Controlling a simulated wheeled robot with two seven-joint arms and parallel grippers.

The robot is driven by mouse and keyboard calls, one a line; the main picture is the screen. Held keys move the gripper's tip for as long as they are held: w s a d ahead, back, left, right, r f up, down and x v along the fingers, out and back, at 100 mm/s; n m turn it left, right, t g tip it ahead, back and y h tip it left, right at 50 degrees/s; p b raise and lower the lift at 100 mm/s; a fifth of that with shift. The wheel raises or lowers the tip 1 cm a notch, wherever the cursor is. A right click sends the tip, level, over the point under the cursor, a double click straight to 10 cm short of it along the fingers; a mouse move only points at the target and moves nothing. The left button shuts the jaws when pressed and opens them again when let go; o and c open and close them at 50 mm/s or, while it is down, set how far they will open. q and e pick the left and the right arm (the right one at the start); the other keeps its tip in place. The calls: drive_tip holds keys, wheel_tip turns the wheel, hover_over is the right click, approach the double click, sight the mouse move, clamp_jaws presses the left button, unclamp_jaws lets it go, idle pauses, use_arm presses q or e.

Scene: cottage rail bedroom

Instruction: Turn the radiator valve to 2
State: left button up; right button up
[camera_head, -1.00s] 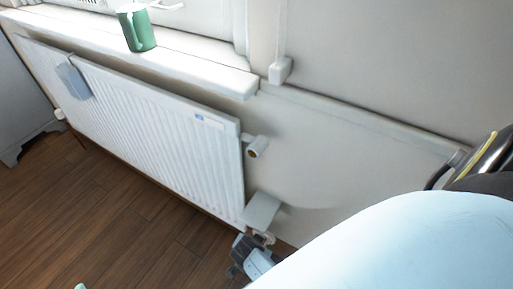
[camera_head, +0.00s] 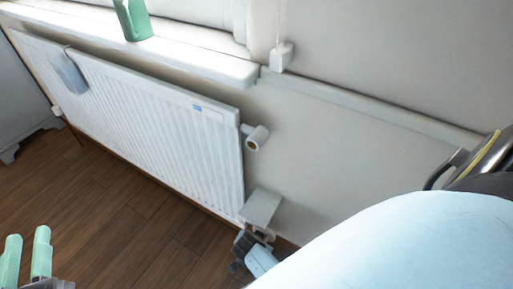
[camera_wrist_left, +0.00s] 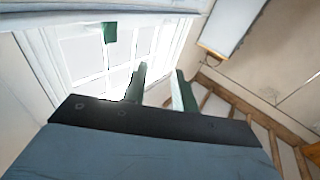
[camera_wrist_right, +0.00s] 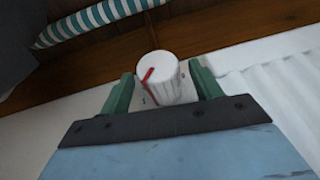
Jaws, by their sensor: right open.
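The radiator valve (camera_wrist_right: 166,78) shows in the right wrist view as a white round knob with a red pointer. A pale plate (camera_wrist_right: 146,98) with small marks lies behind it; I cannot read the setting. My right gripper (camera_wrist_right: 162,86) is open, with one green finger on each side of the knob; contact is unclear. In the head view its body (camera_head: 254,254) is low by the radiator's right end, and its fingers cannot be made out. My left gripper (camera_head: 27,256) is open and empty at the lower left, away from the radiator; it also shows in its wrist view (camera_wrist_left: 158,90).
The white ribbed radiator (camera_head: 150,120) hangs under the windowsill (camera_head: 190,58), where a green mug (camera_head: 133,20) stands. A white fitting (camera_head: 256,138) sticks out at its upper right. A pale flat panel (camera_head: 261,207) is just above my right gripper. The wooden floor (camera_head: 110,215) is clear.

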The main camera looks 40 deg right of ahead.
drive_tip(key=c, duration=1)
